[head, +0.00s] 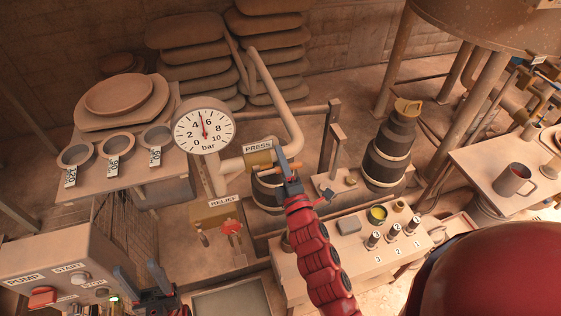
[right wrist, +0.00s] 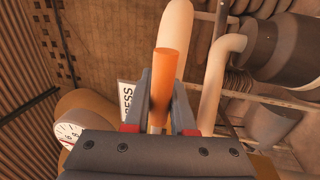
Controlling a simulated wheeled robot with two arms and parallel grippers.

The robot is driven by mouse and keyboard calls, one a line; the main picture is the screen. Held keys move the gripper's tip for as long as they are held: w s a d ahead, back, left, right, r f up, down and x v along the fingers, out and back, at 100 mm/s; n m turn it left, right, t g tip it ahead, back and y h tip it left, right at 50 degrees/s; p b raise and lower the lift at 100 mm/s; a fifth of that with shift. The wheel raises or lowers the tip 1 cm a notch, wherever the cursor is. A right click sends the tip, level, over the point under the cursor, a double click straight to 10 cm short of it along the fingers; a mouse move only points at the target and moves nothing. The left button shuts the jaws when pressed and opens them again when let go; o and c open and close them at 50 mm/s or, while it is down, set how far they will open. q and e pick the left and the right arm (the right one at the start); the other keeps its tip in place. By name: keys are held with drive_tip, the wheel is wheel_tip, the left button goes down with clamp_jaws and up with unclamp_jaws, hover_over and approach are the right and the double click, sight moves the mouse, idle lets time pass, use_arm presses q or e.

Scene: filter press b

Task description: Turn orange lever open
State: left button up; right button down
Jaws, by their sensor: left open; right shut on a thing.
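The orange lever (head: 284,163) sits on the pipe valve beside the PRESS label (head: 257,146). In the right wrist view the lever (right wrist: 166,68) stands between the fingers and its end sticks out beyond them. My right gripper (head: 291,184) is shut on the lever; it also shows in the right wrist view (right wrist: 162,100). The PRESS label (right wrist: 127,98) is partly hidden by a finger there. My left gripper (head: 140,272) is open and empty, low at the left near the pump box.
The pump box (head: 60,262) is at lower left.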

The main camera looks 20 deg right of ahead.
idle(0.4)
drive_tip(key=c, duration=0.8)
unclamp_jaws()
drive_tip(key=shift+o, duration=0.2)
drive_tip(key=s+f+b, duration=0.2)
drive_tip(key=s+f, duration=0.1)
drive_tip(key=s, duration=1.4)
drive_tip(key=shift+f+b, duration=0.15)
drive_tip(key=shift+b, duration=0.25)
drive_tip(key=shift+a, duration=0.15)
